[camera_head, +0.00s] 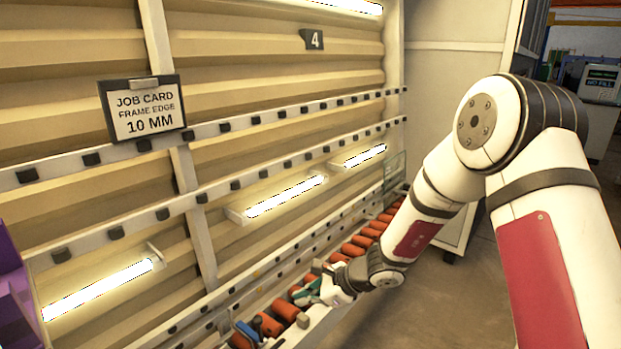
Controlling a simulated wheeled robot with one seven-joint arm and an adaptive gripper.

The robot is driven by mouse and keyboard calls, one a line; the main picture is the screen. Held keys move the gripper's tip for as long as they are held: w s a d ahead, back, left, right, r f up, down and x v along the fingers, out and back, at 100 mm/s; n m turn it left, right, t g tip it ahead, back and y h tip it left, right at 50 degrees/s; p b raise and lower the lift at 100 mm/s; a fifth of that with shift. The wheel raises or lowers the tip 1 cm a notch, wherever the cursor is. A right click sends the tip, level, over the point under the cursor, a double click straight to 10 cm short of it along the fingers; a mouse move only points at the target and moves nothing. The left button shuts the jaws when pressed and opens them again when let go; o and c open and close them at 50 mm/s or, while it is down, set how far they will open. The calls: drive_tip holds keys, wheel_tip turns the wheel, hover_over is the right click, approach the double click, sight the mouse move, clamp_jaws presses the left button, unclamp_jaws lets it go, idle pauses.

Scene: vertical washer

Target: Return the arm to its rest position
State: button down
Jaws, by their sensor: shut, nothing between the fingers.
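My arm, white with red panels and black joint bands, reaches from the right side of the view down to the lower middle. My gripper (312,288) is at its end, low over the row of orange rollers (357,247) along the foot of the washer rack. The gripper is small in view and appears shut with nothing held. Whether it touches the rollers or the ledge, I cannot tell. The rollers just behind the gripper and wrist are partly hidden.
The slatted washer wall (260,80) fills the left, with black-padded rails and lit lamps (285,197). A job card (142,109) reading "10 MM" hangs on it. A purple object (15,290) is at the left edge. Bare floor (400,320) lies beneath my arm.

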drive_tip(key=s+d+r+n+g+h, duration=0.1)
drive_tip(key=s+d+r+n, duration=0.1)
drive_tip(key=s+r+n, duration=0.6)
drive_tip(key=s+d+r+n+h, duration=0.1)
drive_tip(key=s+d+r+n, duration=0.25)
drive_tip(key=r, duration=0.85)
drive_tip(key=s+d+r+n+t+h, duration=0.1)
drive_tip(key=s+d+r+n+h, duration=0.2)
drive_tip(key=s+d, duration=0.4)
drive_tip(key=s+d+r+n+t+h, duration=0.1)
drive_tip(key=s+d+r+n+h, duration=0.2)
drive_tip(key=s+d, duration=0.5)
drive_tip(key=s+r+n, duration=0.1)
drive_tip(key=s+n, duration=0.1)
drive_tip(key=s, duration=0.2)
drive_tip(key=shift+s+r+h, duration=0.15)
drive_tip(key=shift+s+h, duration=0.05)
drive_tip(key=shift+h, duration=0.1)
